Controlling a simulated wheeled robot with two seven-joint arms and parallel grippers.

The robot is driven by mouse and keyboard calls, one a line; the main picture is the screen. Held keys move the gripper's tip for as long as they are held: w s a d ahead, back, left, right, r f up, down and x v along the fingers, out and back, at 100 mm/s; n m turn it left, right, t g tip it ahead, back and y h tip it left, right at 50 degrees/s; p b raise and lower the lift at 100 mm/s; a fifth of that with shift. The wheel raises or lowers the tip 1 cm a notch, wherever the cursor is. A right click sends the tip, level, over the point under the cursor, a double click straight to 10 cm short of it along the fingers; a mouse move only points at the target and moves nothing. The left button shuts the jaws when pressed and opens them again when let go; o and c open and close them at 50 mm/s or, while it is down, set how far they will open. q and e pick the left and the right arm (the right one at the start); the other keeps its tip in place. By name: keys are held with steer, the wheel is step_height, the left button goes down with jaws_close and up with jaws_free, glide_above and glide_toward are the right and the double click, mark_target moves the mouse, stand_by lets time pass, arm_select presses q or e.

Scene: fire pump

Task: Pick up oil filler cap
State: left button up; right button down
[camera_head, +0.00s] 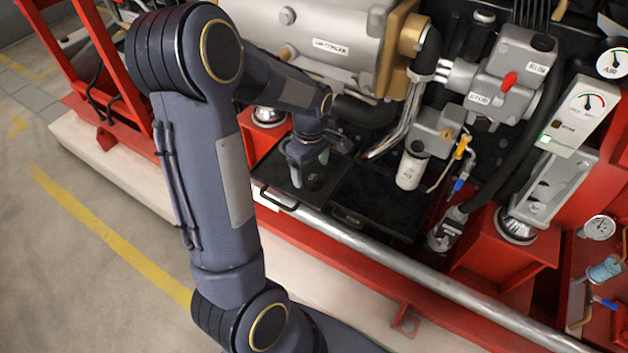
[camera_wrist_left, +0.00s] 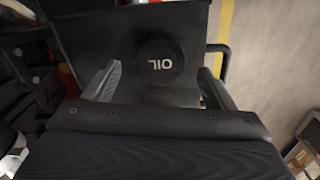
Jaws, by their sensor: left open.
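The oil filler cap (camera_wrist_left: 161,60) is a round black cap marked "OIL", seen upside down in the left wrist view. It sits on a dark flat panel (camera_wrist_left: 110,28), between the two fingers of my left gripper (camera_wrist_left: 159,85) in the picture. The fingers are spread apart and I see no contact with the cap. In the head view my left gripper (camera_head: 307,168) points down over the dark panel with the black handle; the cap is hard to make out there. My right gripper is in neither view.
A black handle (camera_head: 279,199) stands at the panel's front edge. A silver rail (camera_head: 400,266) runs along the front of the red frame. A white filter (camera_head: 410,170), hoses and a gauge box (camera_head: 577,118) are to the right. The floor at left is open.

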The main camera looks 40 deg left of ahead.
mark_target(312, 178)
arm_select(q)
step_height(312, 178, down, 3)
steer(key=shift+r, duration=0.1)
steer(key=c, duration=1.1)
steer(key=shift+c, duration=0.2)
